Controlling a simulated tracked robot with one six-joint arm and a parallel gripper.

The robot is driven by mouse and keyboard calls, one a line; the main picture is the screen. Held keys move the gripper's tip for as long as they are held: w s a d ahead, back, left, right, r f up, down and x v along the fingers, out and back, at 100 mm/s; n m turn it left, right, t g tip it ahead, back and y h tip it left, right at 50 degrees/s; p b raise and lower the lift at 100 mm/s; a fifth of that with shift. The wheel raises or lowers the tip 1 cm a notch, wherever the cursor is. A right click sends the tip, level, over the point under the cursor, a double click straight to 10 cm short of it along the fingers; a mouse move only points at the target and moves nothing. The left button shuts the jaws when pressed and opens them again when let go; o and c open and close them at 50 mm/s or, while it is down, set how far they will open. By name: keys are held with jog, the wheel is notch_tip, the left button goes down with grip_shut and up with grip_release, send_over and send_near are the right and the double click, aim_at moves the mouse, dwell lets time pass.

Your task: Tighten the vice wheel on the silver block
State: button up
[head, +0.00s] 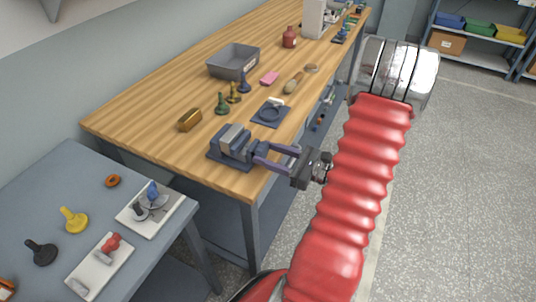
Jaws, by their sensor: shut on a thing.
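The vice (217,156), grey with a dark blue base, stands at the near right corner of the wooden bench. Light silver-grey faces show at its top, but I cannot clearly tell the silver block from the jaws at this size. My gripper (258,153) reaches in from the right, level with the vice's right end. Its two purple-grey fingers are shut on the vice wheel, which is mostly hidden between them. I cannot tell how tightly the jaws bear on the block.
A lower grey table (75,180) with knobs and white plates stands at left.

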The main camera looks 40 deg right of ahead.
jog(key=shift+m, duration=3.5)
jog(key=o, duration=1.1)
jog(key=shift+c, duration=0.2)
jog(key=shift+s, duration=0.15)
jog(key=v, duration=1.3)
jog(key=shift+s, duration=0.3)
